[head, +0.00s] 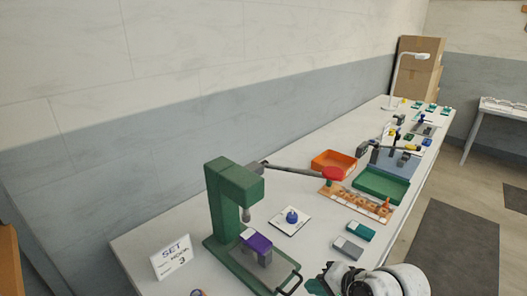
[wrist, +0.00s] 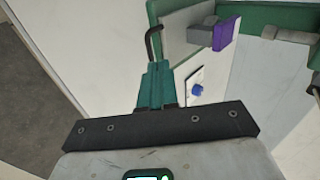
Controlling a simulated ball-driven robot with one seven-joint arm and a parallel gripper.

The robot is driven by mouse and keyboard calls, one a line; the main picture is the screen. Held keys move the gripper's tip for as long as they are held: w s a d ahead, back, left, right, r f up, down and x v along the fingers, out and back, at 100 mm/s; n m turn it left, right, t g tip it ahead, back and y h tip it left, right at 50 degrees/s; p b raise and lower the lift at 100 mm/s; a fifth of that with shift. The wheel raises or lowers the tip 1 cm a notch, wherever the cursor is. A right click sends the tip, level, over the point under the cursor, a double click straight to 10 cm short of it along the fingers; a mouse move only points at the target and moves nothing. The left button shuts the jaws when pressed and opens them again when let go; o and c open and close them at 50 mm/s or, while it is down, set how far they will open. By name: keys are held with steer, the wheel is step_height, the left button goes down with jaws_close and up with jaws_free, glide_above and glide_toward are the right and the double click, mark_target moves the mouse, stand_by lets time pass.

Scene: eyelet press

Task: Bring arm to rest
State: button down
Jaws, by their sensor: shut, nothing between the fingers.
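My gripper (head: 318,287) is at the bottom of the head view, over the front edge of the table, right of the press base. In the wrist view its teal fingers (wrist: 155,85) are together with nothing between them. The green eyelet press (head: 232,195) stands on the table to the left, with a long lever ending in a red knob (head: 333,173). A purple piece (head: 257,241) sits on a grey block under the press head. The purple piece also shows in the wrist view (wrist: 226,33), beyond the fingers and to the right.
A white card with a blue knob (head: 292,217) lies right of the press. Grey (head: 347,248) and teal (head: 361,231) blocks lie near my gripper. An orange tray (head: 333,160), a green tray (head: 381,185) and a wooden rack (head: 356,203) stand farther back. A SET sign (head: 172,258) stands at front left.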

steer(key=s+d+f+n+g+h, duration=0.1)
steer(key=s+d+f, duration=0.3)
steer(key=s, duration=0.6)
steer(key=s+d+f+n+g+h, duration=0.2)
steer(key=s+d+f+n+h, duration=0.1)
steer(key=s, duration=0.8)
steer(key=s+d+f+n+g+h, duration=0.2)
steer(key=s+d+f+n, duration=0.2)
steer(key=s+d, duration=0.3)
steer(key=s, duration=0.4)
steer(key=shift+f, duration=0.3)
